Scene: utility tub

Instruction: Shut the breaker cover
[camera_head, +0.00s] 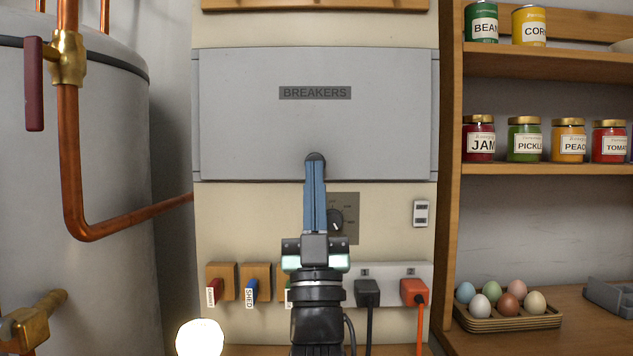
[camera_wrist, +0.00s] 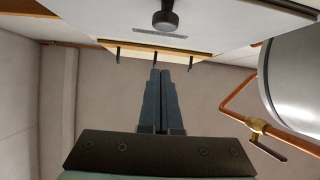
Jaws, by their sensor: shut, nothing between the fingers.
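The breaker cover (camera_head: 250,130) is a wide grey panel marked BREAKERS, hanging down over the front of the wall box in the head view. I cannot tell whether it is fully flush. Its dark round knob (camera_head: 316,156) is at the bottom middle and also shows at the top of the wrist view (camera_wrist: 165,19). My gripper (camera_head: 315,165) points up with its blue fingers together and empty. Its tips overlap the knob's lower part in the head view. In the wrist view the fingertips (camera_wrist: 160,72) appear apart from the knob, which lies outside the fingers.
Below the box are a dial (camera_head: 336,221), key blocks (camera_head: 258,270) and a socket strip (camera_head: 385,272) with plugs. A tank (camera_head: 110,130) with a copper pipe (camera_head: 70,170) stands at left. Shelves (camera_head: 540,168) with jars and an egg tray (camera_head: 507,322) are at right. A lit bulb (camera_head: 200,338) is low in front.

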